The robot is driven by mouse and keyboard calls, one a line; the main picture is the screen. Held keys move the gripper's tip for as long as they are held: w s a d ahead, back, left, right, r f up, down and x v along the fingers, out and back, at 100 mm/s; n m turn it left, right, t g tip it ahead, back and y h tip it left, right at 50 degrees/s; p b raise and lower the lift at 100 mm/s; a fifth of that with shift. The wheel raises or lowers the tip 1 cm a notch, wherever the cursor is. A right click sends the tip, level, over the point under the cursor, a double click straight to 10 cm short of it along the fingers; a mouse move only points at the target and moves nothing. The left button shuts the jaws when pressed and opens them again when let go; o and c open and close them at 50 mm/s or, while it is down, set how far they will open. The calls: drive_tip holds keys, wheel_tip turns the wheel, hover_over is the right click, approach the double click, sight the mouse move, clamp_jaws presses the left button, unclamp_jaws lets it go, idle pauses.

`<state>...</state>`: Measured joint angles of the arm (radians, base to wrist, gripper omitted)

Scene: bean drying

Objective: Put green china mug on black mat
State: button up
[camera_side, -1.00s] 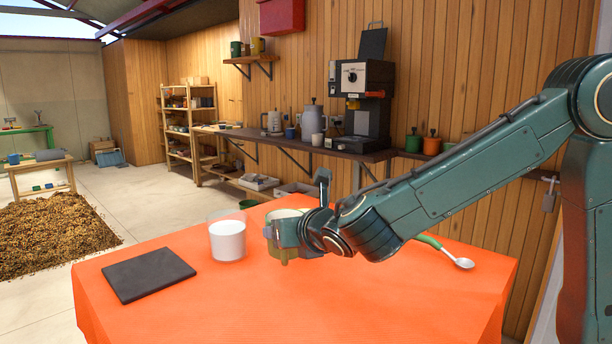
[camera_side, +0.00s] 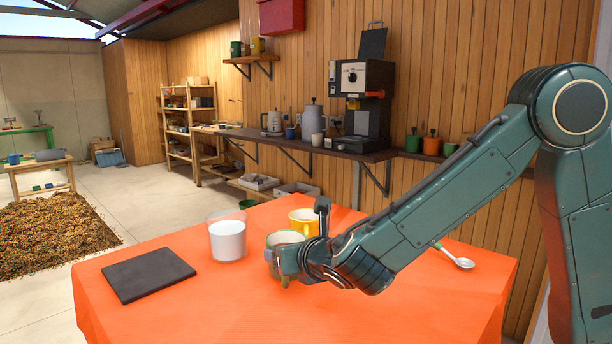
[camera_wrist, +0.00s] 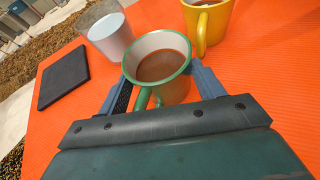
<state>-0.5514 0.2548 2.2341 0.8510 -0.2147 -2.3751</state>
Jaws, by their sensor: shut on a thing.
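The green china mug (camera_side: 283,240) has a pale inside and holds brown liquid, as the wrist view (camera_wrist: 160,66) shows. My gripper (camera_side: 284,262) is shut around the mug's sides, with one finger at each side in the wrist view (camera_wrist: 160,84). The mug is upright; I cannot tell whether its base touches the table. The black mat (camera_side: 149,273) lies flat and bare at the left of the table, and it also shows in the wrist view (camera_wrist: 64,77).
A glass of white liquid (camera_side: 228,241) stands between the mat and the green mug. A yellow mug (camera_side: 303,222) stands just behind the green mug. A green-handled spoon (camera_side: 462,263) lies at the right. The orange table (camera_side: 220,310) is clear in front.

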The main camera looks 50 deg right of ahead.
drive_tip(key=shift+f, duration=0.1)
drive_tip(key=o, duration=1.3)
drive_tip(key=shift+s+a+r, duration=0.15)
drive_tip(key=shift+s+r, duration=0.15)
drive_tip(key=shift+s, duration=0.1)
drive_tip(key=shift+v, duration=5.55)
